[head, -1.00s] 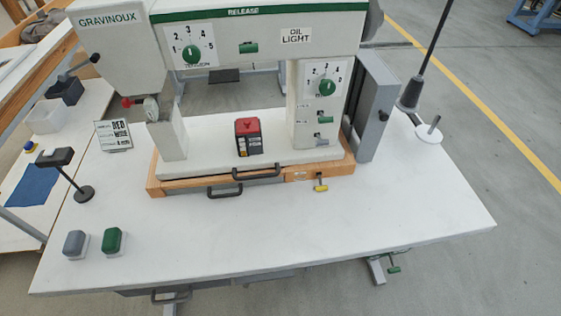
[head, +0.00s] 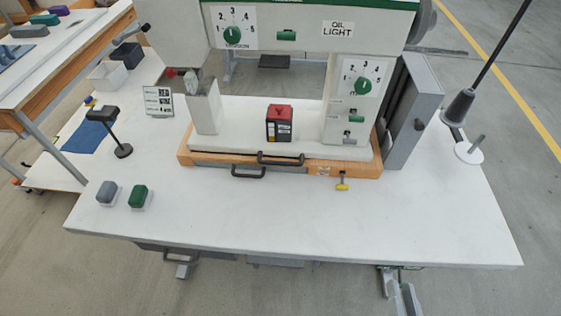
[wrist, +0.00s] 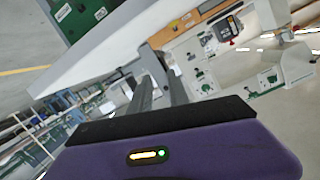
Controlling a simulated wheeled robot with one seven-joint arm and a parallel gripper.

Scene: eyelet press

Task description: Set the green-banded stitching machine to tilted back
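The green-banded stitching machine (head: 300,56) is white with a green stripe along its arm and stands upright, level on its base, on the white table in the head view. Its bed (head: 240,125) rests on a wooden frame (head: 215,163), with black handles (head: 280,158) at the front edge and a yellow-ended knob (head: 342,186) at front right. The machine also shows, turned, in the wrist view (wrist: 205,65). My gripper (wrist: 158,52) shows in the wrist view with its two grey fingers apart and nothing between them, away from the machine. It is not visible in the head view.
A red-topped black box (head: 279,124) sits on the bed. Grey and green buttons (head: 138,195), a small black stand (head: 123,150) and a sign card (head: 158,101) are at left. A thread stand (head: 468,152) is at right. The table's front strip (head: 300,225) is clear.

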